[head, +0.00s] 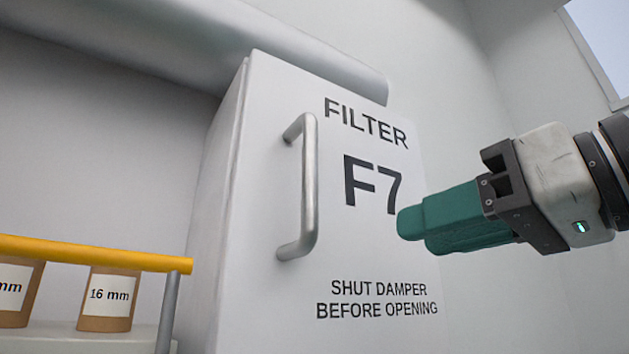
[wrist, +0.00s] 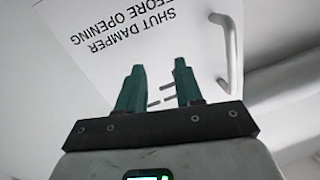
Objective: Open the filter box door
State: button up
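The filter box door (head: 265,200) is a pale grey panel marked "FILTER F7" and "SHUT DAMPER BEFORE OPENING". It looks shut against its box. A vertical grey bar handle (head: 309,190) is on its left side. In the wrist view the door (wrist: 90,62) appears upside down, with the handle (wrist: 233,55) at the right. My gripper (head: 405,222) has green fingers and is right of the handle, apart from it, in front of the door near the "F7". The wrist view shows the two fingers (wrist: 159,66) apart with nothing held between them.
A thick grey duct (head: 200,45) runs along the wall above and behind the box. A yellow rail (head: 95,253) on a grey post stands at the lower left, before brown cores (head: 108,310) marked in mm. A window (head: 605,45) is at the upper right.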

aim_at(316, 140)
jog(key=s+a+r+n+y, duration=0.1)
jog(key=s+a+r+n, duration=0.25)
jog(key=s+r, duration=0.45)
jog(key=shift+m, duration=0.45)
jog(key=p+x, duration=0.1)
jog(key=x, duration=0.2)
jog(key=p+x, duration=0.1)
jog(key=x, duration=0.2)
jog(key=f+p+x, duration=0.1)
jog(key=x, duration=0.3)
jog(key=shift+s+a+p, duration=0.35)
jog(key=shift+a, duration=0.05)
jog(key=shift+c, duration=0.3)
grip_shut()
